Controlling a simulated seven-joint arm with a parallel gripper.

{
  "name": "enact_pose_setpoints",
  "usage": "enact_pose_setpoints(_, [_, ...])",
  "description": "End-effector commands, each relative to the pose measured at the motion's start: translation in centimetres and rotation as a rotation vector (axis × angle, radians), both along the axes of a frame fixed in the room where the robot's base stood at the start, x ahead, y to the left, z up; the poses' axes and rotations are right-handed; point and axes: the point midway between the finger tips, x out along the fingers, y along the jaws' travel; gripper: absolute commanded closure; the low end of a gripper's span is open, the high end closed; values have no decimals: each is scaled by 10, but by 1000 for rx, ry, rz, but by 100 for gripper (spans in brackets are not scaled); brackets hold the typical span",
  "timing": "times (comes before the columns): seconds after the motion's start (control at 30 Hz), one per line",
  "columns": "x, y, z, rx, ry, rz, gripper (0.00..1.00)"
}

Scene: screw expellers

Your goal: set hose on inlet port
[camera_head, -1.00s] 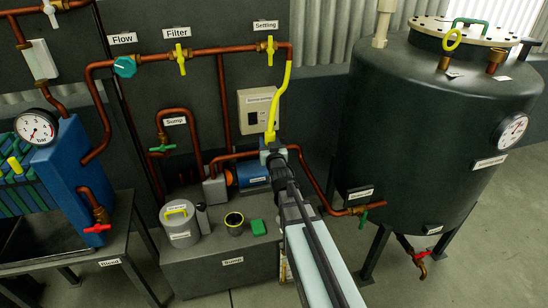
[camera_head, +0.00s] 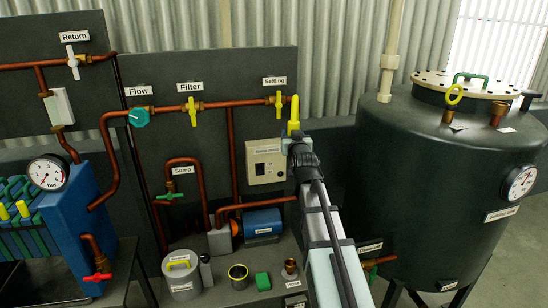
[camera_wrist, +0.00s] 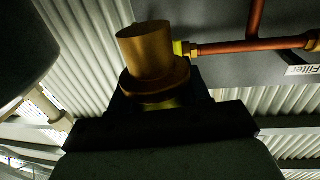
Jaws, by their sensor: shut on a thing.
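My gripper (camera_head: 296,143) is shut on the lower end of the yellow hose (camera_head: 293,119), in front of the panel at the right end of the pipe. The hose rises from the jaws to the pipe end beside the Settling valve (camera_head: 279,104). In the wrist view a brass, flanged cylinder (camera_wrist: 150,62) stands at the dark jaws; it appears to be the hose's end fitting. Two brass ports, a left one (camera_head: 448,115) and a right one (camera_head: 497,114), stand on the tank top, apart from the hose. Their labels are too small to read, so I cannot tell which is the inlet.
The dark tank (camera_head: 420,180) is right of my arm, with a green-handled lid (camera_head: 480,82) and a gauge (camera_head: 520,183). A Filter valve (camera_head: 193,111) and control box (camera_head: 265,163) are on the panel. Open space lies between gripper and tank.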

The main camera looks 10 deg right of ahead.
Motion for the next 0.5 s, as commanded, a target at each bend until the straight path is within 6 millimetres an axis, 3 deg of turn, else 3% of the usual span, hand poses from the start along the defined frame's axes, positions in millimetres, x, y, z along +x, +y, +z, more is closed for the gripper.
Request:
enact_pose_setpoints(0.03, [8,-21,13,0,-3,-21,95])
enact_pose_setpoints(0.2, [19,-81,44,0,-3,-81,95])
enact_pose_setpoints(0.5, [23,-186,102,0,-3,-182,95])
